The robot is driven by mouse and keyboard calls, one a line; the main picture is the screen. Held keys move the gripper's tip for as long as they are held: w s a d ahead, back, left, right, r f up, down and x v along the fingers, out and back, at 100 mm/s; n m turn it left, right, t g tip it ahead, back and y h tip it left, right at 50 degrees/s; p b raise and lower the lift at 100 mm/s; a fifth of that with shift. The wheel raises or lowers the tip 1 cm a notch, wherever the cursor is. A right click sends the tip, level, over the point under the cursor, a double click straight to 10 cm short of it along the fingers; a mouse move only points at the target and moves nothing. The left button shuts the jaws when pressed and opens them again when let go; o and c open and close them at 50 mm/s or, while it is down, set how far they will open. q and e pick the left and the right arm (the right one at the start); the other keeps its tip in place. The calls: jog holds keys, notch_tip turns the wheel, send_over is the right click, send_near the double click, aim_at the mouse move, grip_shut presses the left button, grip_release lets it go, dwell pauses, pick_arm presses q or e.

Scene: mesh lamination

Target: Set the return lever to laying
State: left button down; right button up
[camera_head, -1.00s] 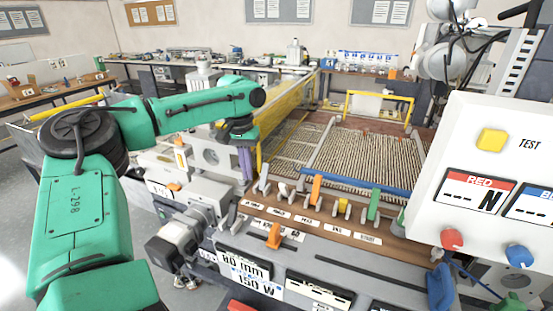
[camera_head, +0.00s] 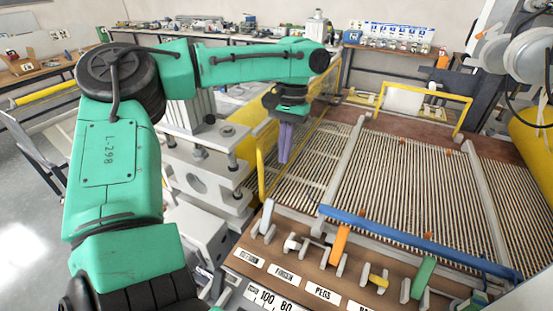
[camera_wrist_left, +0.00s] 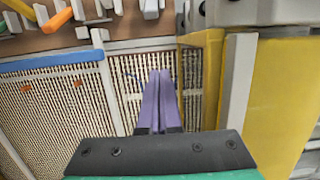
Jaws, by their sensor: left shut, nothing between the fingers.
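A row of small levers stands on the brown strip at the machine's front. The leftmost, a grey lever (camera_head: 266,217), stands above a white label (camera_head: 250,258) that seems to read RETURN. I cannot tell its setting. To its right are a white lever (camera_head: 296,243), an orange lever (camera_head: 339,243), a yellow one (camera_head: 378,280) and a green one (camera_head: 424,276). My left gripper (camera_head: 284,158), with purple fingers, is shut and empty. It points down behind and above the grey lever, apart from it. In the left wrist view the fingers (camera_wrist_left: 158,80) hang over the ribbed bed.
A blue bar (camera_head: 410,240) runs along the front of the ribbed bed (camera_head: 400,190). A yellow guard frame (camera_head: 265,160) stands close beside the fingers. Grey machine blocks (camera_head: 205,150) lie left of it. A yellow hoop (camera_head: 425,92) stands at the back.

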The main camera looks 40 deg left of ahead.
aim_at(267, 216)
pick_arm(q)
jog(key=s+f+p, duration=0.1)
jog(key=f+p, duration=0.1)
jog(key=s+d+f+p, duration=0.1)
jog(key=s+f+p, duration=0.1)
jog(key=s+d+f+p, duration=0.1)
jog(key=s+f+p, duration=0.1)
jog(key=f, duration=0.1)
jog(key=shift+s+d, duration=0.1)
jog(key=shift+s, duration=0.55)
pick_arm(e)
notch_tip(267, 216, up, 6)
jog(key=shift+s+d+r, duration=0.15)
jog(key=shift+s+d, duration=0.1)
jog(key=shift+s, duration=0.15)
pick_arm(q)
jog(key=shift+w+f, duration=0.15)
jog(key=shift+w, duration=0.1)
pick_arm(e)
jog(key=shift+d, duration=0.1)
